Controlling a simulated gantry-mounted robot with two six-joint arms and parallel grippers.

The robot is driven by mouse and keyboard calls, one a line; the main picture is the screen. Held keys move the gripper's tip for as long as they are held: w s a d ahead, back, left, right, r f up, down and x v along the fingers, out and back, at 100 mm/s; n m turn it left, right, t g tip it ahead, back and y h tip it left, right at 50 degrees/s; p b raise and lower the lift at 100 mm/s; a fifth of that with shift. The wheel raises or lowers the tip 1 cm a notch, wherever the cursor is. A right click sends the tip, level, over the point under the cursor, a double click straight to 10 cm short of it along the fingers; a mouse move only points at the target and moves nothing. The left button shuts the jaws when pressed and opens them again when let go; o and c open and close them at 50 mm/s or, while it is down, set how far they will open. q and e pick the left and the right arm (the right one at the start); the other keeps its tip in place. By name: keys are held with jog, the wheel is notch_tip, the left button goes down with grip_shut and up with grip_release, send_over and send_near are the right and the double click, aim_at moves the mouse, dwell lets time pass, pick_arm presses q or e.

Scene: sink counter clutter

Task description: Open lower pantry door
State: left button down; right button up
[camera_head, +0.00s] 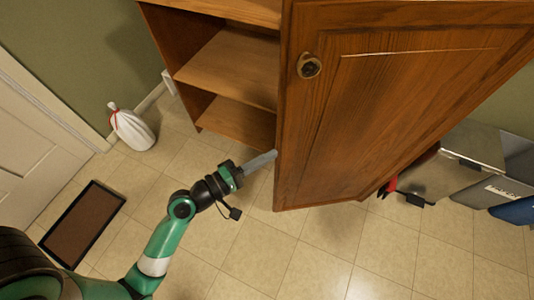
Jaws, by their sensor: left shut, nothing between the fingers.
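The lower pantry door (400,110) is brown wood with a round dark knob (309,66) near its upper left corner. It stands open, swung out to the right, and the pantry shelves (235,68) show to its left. My left gripper (272,155) is shut and empty. Its tips are at the door's left edge, below the knob, in front of the lower shelf opening; I cannot tell whether they touch the door. My right gripper is not in view.
A white tied bag (132,128) sits on the floor by the green wall. A dark-edged mat (83,224) lies at left near a white door (35,140). Grey bins (470,160) stand at right behind the pantry door. The tiled floor in front is clear.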

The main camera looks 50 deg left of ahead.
pick_arm(q)
jog(key=shift+d, duration=0.35)
jog(key=shift+s+d+f, duration=0.1)
jog(key=shift+d, duration=0.1)
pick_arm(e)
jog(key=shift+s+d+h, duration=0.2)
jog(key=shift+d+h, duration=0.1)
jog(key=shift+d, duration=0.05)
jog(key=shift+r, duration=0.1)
pick_arm(q)
jog(key=shift+d+p, duration=0.15)
jog(key=shift+p, duration=0.2)
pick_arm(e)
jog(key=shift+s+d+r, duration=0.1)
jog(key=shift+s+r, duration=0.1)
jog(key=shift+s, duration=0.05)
